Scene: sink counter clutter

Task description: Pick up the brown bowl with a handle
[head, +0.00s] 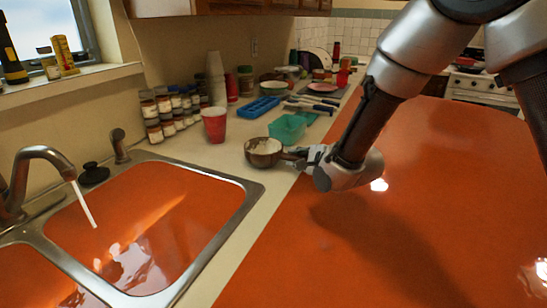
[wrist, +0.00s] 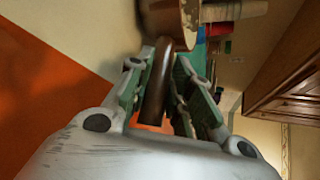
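The brown bowl (head: 260,158) with a pale inside is at the counter's front edge, right of the sink in the head view. Its handle points right, toward my gripper (head: 297,157). In the wrist view the bowl (wrist: 188,22) is at the top and its dark brown handle (wrist: 158,85) runs down between both fingers. My gripper (wrist: 163,65) is closed around the handle, with the fingertips against its sides. The bowl looks upright and at counter height; whether it touches the counter cannot be told.
A red cup (head: 215,125) stands behind and left of the bowl. A teal container (head: 287,128) is close behind it. Several spice jars (head: 165,112), stacked cups (head: 216,75) and a blue tray (head: 256,108) stand farther back. The sink (head: 225,228) is at left.

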